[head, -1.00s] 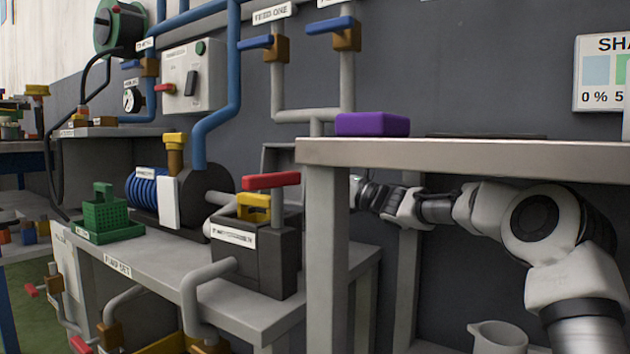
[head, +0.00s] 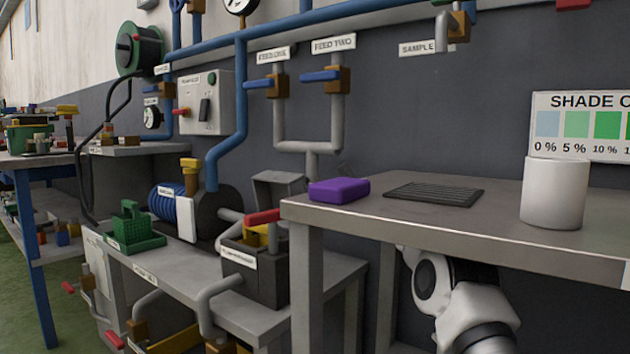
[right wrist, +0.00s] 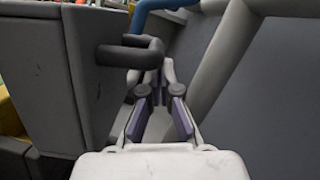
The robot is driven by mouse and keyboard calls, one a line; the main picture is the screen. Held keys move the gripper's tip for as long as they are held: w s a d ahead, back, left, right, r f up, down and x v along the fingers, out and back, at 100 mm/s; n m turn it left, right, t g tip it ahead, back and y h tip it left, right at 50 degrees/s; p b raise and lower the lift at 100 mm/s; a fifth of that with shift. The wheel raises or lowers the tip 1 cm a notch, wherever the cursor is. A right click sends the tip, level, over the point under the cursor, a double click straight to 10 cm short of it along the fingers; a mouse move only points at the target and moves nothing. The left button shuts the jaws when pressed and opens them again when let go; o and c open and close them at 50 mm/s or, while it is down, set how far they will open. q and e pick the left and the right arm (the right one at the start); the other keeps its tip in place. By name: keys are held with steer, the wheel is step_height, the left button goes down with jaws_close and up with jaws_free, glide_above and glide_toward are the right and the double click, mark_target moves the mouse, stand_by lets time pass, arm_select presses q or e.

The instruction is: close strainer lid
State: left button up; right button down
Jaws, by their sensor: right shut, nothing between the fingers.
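The strainer is a dark grey box (head: 262,277) with a white label, on the low grey bench in the head view. Its grey lid (head: 280,187) appears raised behind it, standing open. A red-handled part (head: 263,216) and a yellow piece (head: 258,236) sit at the box top. My right gripper (right wrist: 160,82) is shut and empty in the right wrist view. A dark bent bar (right wrist: 130,55) is just ahead of its fingertips; contact cannot be told. A dark grey wall (right wrist: 95,80) is to its left. In the head view the right gripper is hidden; my left gripper is out of view.
A grey table (head: 400,220) stands over my right arm, with a purple block (head: 338,190), a black ribbed mat (head: 434,194) and a white mug (head: 553,195) on it. Grey pipes (right wrist: 225,55) run close right of the right gripper.

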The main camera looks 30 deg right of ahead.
steer(key=shift+s+a+r+n+g+y, duration=0.15)
steer(key=shift+a+r+n, duration=0.2)
steer(key=shift+n, duration=0.35)
steer(key=shift+a+r+n+g+y, duration=0.15)
steer(key=shift+a+n, duration=0.3)
steer(key=shift+n, duration=0.25)
